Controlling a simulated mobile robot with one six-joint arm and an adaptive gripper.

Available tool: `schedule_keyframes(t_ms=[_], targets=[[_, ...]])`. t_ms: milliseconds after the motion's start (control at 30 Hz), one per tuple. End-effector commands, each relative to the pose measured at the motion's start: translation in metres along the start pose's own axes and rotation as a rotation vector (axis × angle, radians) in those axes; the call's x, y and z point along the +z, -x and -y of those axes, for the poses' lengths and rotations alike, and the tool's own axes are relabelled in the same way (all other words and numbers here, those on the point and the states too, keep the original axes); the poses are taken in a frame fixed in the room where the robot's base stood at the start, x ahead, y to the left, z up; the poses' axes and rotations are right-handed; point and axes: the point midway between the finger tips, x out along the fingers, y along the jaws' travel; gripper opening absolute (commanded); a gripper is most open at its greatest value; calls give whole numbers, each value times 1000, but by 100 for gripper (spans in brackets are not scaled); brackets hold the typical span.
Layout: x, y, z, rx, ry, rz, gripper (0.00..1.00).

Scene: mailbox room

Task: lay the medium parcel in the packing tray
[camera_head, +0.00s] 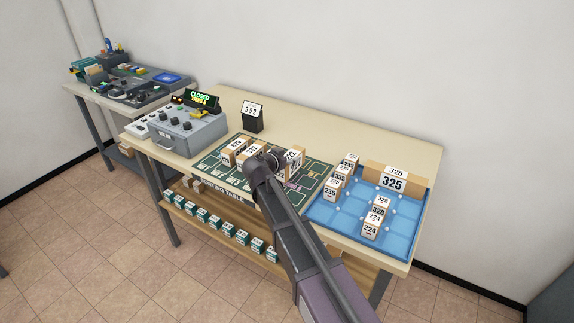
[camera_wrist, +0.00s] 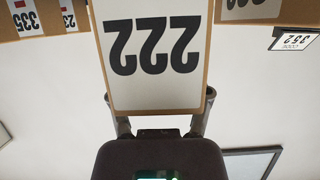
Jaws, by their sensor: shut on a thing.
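In the wrist view, my gripper (camera_wrist: 158,106) is shut on a cardboard parcel (camera_wrist: 152,60) with a white label reading 222, upside down in that view. In the head view, my gripper (camera_head: 280,160) is over the green mat on the sorting table, and my arm hides part of the parcels there. The blue tray (camera_head: 345,224), which looks like the packing tray, lies at the table's right end, apart from my gripper. I cannot tell the held parcel's height above the mat.
The tray holds a wide parcel labelled 325 (camera_head: 393,182) at the back, a row of small parcels at its left (camera_head: 331,191), and several near its right middle (camera_head: 371,229). Bare blue areas show between them. A grey console (camera_head: 180,133) and a 352 sign (camera_head: 253,115) stand left.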

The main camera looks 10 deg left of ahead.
Motion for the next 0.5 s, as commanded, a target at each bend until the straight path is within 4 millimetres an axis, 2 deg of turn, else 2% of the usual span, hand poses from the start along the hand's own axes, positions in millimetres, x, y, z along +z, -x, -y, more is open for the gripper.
schedule_keyframes(t_ms=[300,500], targets=[[0,0,0,0,0,-1,3],[-3,-12,12,0,0,-1,3]])
